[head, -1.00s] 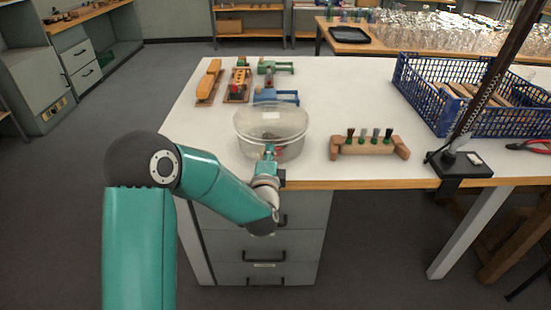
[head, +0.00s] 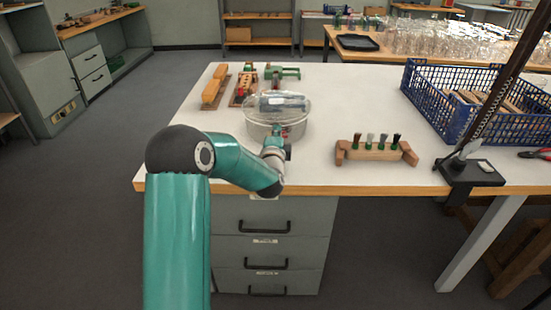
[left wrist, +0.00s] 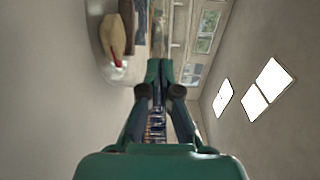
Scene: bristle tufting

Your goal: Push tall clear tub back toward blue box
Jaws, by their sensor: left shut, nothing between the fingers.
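The tall clear tub (head: 263,128), round with a see-through lid, stands upright on the white table at the left. My left gripper (head: 275,138) is at the tub's front right side and appears to touch it; the exact contact is hidden. Its fingers show pressed together and empty in the left wrist view (left wrist: 159,68). A blue clamp-like tool shows through the tub's lid, behind it. A blue plastic crate (head: 425,100) stands on the table at the right, well apart from the tub. My right gripper is not in view.
Wooden and green tools (head: 214,86) lie behind the tub to the left. A wooden rack (head: 376,153) with several small brushes stands right of the tub. A black stand base (head: 470,172) is at the front right.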

